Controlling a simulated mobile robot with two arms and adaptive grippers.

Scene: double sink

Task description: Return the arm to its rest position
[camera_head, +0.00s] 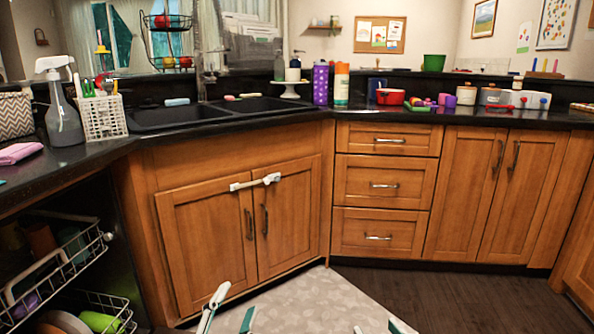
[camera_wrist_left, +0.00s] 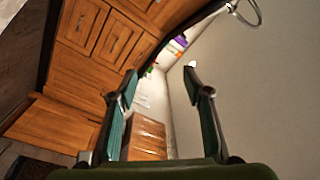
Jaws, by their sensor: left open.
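My left gripper (camera_head: 230,312) shows at the bottom of the head view, low over the pale floor mat in front of the sink cabinet. In the left wrist view its two teal-padded fingers (camera_wrist_left: 160,95) stand wide apart with nothing between them. At the bottom edge of the head view, further right, only the tips of my right gripper (camera_head: 379,329) show, apart from each other. The rest of it is out of frame. Neither gripper touches anything that I can see.
The double sink (camera_head: 208,112) sits in the dark counter above the wooden cabinet (camera_head: 210,225). A white latch (camera_head: 256,181) spans its doors. At left, the dishwasher (camera_head: 95,195) is open with its racks (camera_head: 55,272) out. The dark floor (camera_head: 440,300) at right is clear.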

